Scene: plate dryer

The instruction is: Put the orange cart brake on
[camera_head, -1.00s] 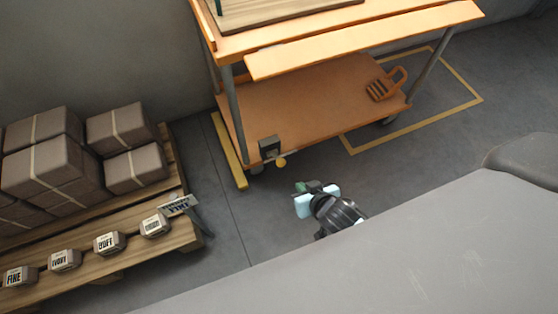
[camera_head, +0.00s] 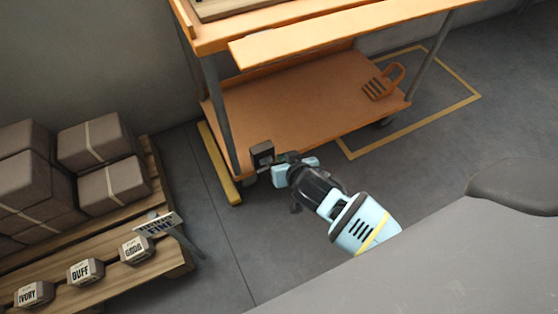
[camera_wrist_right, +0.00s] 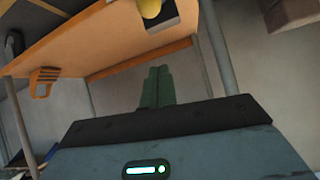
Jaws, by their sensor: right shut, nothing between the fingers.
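The orange cart (camera_head: 290,105) stands at top centre of the head view. Its brake box (camera_head: 262,154), dark and square, sits at the near left corner of the lower shelf. My right gripper (camera_head: 283,160) is right beside that box and covers the yellow knob there. In the right wrist view the yellow knob (camera_wrist_right: 150,8) and the dark brake box (camera_wrist_right: 162,22) show at the top edge. The green fingers (camera_wrist_right: 157,88) are shut together and empty, below the knob in that picture. I cannot tell whether they touch the brake. My left gripper is out of view.
An orange slotted handle piece (camera_head: 380,88) is at the right of the lower shelf. A wooden pallet (camera_head: 165,205) with brown boxes (camera_head: 100,145) and labelled blocks is at left. Yellow floor lines (camera_head: 415,120) run beside the cart. A grey surface (camera_head: 420,265) fills the lower right.

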